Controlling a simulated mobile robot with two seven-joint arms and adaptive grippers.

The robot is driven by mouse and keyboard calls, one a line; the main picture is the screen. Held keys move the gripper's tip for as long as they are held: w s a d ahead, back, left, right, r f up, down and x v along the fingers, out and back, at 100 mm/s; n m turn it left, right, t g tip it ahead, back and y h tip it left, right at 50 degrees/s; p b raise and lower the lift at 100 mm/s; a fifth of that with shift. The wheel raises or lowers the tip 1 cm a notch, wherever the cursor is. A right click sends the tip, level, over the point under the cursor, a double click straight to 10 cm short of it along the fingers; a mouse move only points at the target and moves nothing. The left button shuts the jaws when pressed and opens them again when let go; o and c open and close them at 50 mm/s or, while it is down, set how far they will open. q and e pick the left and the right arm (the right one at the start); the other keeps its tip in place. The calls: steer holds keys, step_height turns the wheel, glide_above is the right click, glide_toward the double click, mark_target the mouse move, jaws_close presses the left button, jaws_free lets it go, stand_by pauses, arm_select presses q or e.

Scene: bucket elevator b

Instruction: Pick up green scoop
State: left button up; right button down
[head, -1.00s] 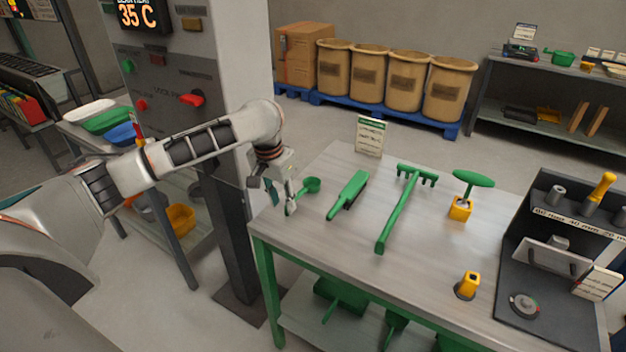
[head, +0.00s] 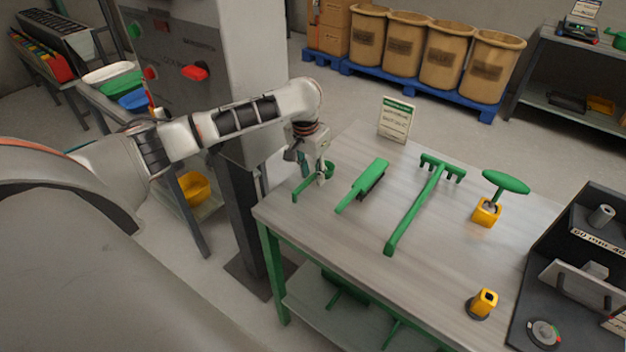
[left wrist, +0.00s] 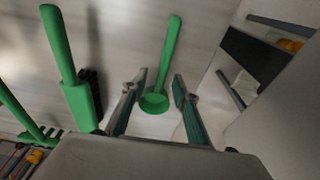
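The green scoop (head: 303,189) lies at the left end of the grey table (head: 330,234), partly hidden behind my left gripper in the head view. In the left wrist view the scoop (left wrist: 156,100) shows with its bowl between the fingers and its handle pointing away. My left gripper (left wrist: 153,88) is open, with a finger on each side of the bowl and gaps showing. In the head view the left gripper (head: 311,172) points down at the scoop. I cannot tell whether it touches the scoop. My right gripper is not in view.
A green brush (head: 364,184) lies just right of the scoop, then a green rake-like tool (head: 415,205). A green-topped tool stands in a yellow holder (head: 487,213). A sign (head: 396,119) stands at the table's back edge. A grey column (head: 243,200) is close to the left.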

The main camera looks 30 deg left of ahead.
mark_target(313, 175)
arm_select(q)
steer(key=shift+w+f, duration=0.15)
steer(key=shift+f, duration=0.7)
jaws_close()
steer(key=shift+r, duration=0.1)
step_height(313, 175, up, 20)
